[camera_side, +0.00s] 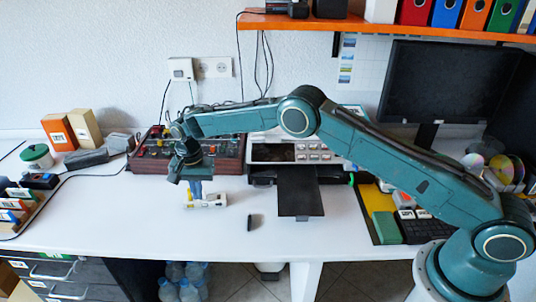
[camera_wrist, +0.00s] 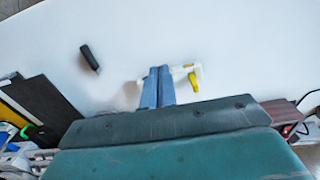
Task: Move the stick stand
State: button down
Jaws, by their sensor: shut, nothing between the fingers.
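The stick stand (camera_side: 212,201) is a small, low white piece on the white table, below my gripper (camera_side: 196,198) in the side view. It also shows in the wrist view (camera_wrist: 180,72), partly hidden behind my fingers. A yellow piece (camera_wrist: 193,80) shows at its right part there. My gripper is shut and empty, with its blue fingers (camera_wrist: 158,68) together and pointing down at the stand. I cannot tell whether the fingertips touch it. A small black stick (camera_side: 250,222) lies apart from the stand on the table; it also shows in the wrist view (camera_wrist: 90,57).
A dark red control box (camera_side: 222,158) stands behind my gripper. A printer with a black tray (camera_side: 299,195) is to the right. A lidded tub (camera_side: 37,156) and boxes stand on the left. The table in front of the stand is clear.

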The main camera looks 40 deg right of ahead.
jog(key=shift+r, duration=0.65)
jog(key=n, duration=1.2)
jog(key=s+a+n+t+h, duration=0.1)
jog(key=n, duration=1.1)
jog(key=s+a+n+t+h, duration=0.1)
jog(key=n, duration=1)
jog(key=shift+s+a+r+n, duration=0.2)
jog(key=shift+r+n, duration=0.15)
jog(key=shift+n, duration=0.05)
jog(key=shift+f, duration=0.1)
